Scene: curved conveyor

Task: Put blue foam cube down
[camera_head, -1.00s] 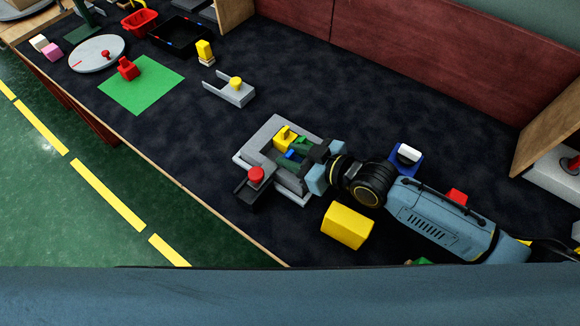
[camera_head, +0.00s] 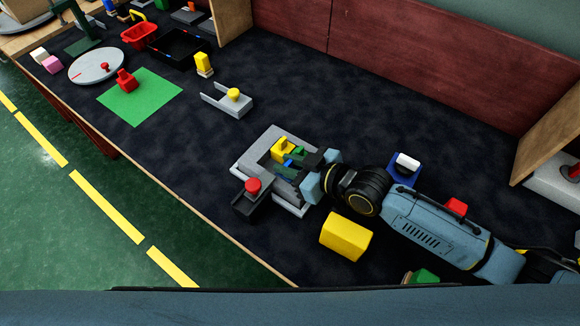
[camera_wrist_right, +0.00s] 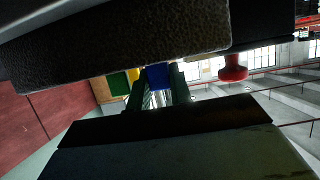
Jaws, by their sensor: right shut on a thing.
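The blue foam cube (camera_head: 287,165) shows as a small blue patch at the tips of my right gripper (camera_head: 292,163), over the square grey tray (camera_head: 256,152). The fingers hide much of it in the head view. In the right wrist view the blue cube (camera_wrist_right: 158,76) sits between the two dark green fingertips, and the gripper is shut on it. Whether the cube touches the tray floor cannot be told. A yellow block (camera_head: 281,148) is in the tray beside the fingers, with green near it. My left gripper is not in view.
A red button on a black box (camera_head: 253,186) stands at the tray's near left corner. A yellow block (camera_head: 345,236) lies in front of my right arm. A blue item with a white top (camera_head: 405,168) is behind the arm.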

